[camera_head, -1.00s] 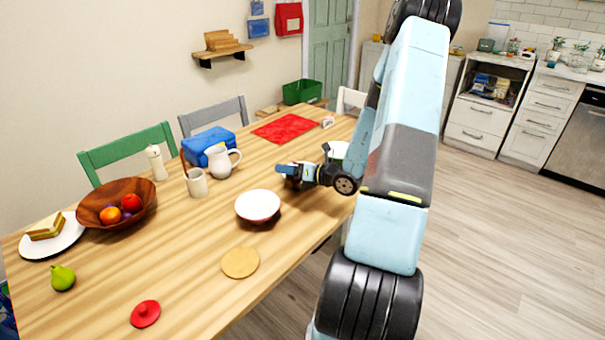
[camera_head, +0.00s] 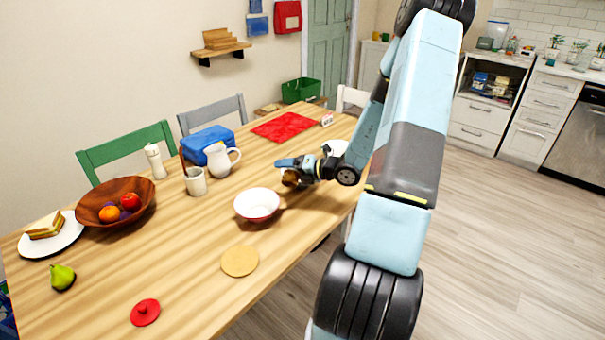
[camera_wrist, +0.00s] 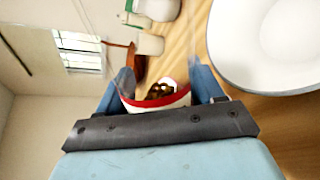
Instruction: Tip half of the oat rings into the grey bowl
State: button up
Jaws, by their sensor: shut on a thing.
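My gripper (camera_head: 287,172) is shut on a small red-and-white container (camera_wrist: 160,103), with brown pieces inside that look like the oat rings (camera_wrist: 160,89). In the head view the held thing is a small brown patch at the fingers, above the table's right side. A white bowl with a reddish outside (camera_head: 257,203) stands on the table just nearer and left of the gripper. Another pale vessel (camera_head: 337,147) shows partly behind my wrist. A large pale bowl (camera_wrist: 285,45) fills the wrist view's upper right; I cannot tell which of these is the grey bowl.
A white pitcher (camera_head: 219,160) and a mug (camera_head: 195,182) stand behind and left of the gripper. A wooden fruit bowl (camera_head: 113,202) is farther left. A round tan mat (camera_head: 240,260) and a red lid (camera_head: 145,312) lie in front, with bare table around them.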

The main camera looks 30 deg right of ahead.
jog(key=shift+f+m+g+y, duration=0.25)
jog(key=shift+m+g+y, duration=0.05)
jog(key=shift+m, duration=0.3)
jog(key=shift+r+m, duration=0.7)
jog(key=shift+w+d+f+m+g+y+p, duration=0.1)
jog(key=shift+m+g+y+p, duration=0.2)
jog(key=shift+m+g, duration=0.2)
jog(key=shift+w+d+f+m+g+y+p, duration=0.15)
jog(key=shift+w+d+m+g+y+p, duration=0.1)
jog(key=shift+m+p, duration=0.6)
jog(key=shift+w+d+f+m+g+y+p, duration=0.2)
jog(key=shift+m+p, duration=0.25)
jog(key=shift+p, duration=0.7)
dwell(2.5)
jog(key=shift+w+d+r+m+g+y+p, duration=0.15)
jog(key=shift+r+m+g+y+p, duration=0.15)
jog(key=shift+r+m, duration=0.15)
dwell(1.3)
